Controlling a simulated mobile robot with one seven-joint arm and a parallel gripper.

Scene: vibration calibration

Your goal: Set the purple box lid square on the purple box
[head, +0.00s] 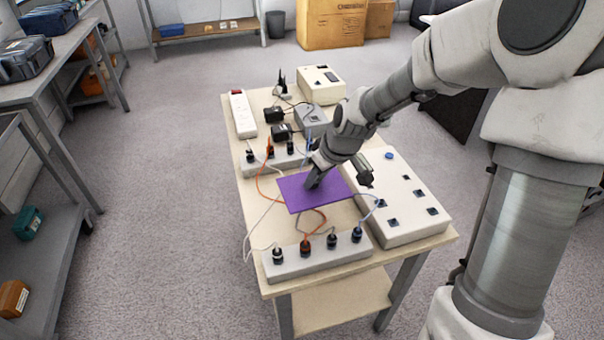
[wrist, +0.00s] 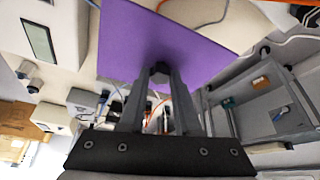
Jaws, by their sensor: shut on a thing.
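The purple lid (head: 325,199) is a flat purple plate over the middle of the table in the head view. In the wrist view the lid (wrist: 125,40) fills the upper middle, beyond the fingers. My gripper (head: 313,181) is above the middle of the lid, fingers pointing down. In the wrist view my gripper (wrist: 160,72) is shut on a small dark knob at the lid's centre. I cannot make out a separate purple box; it may be hidden under the lid. I cannot tell whether the lid rests on anything.
A grey block with several plugs (head: 318,258) stands at the table's front, with orange and white cables running near the lid. A white panel box (head: 400,200) is close on the right. Another plug block (head: 273,158), dark adapters (head: 274,114) and a white power strip (head: 243,114) are behind.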

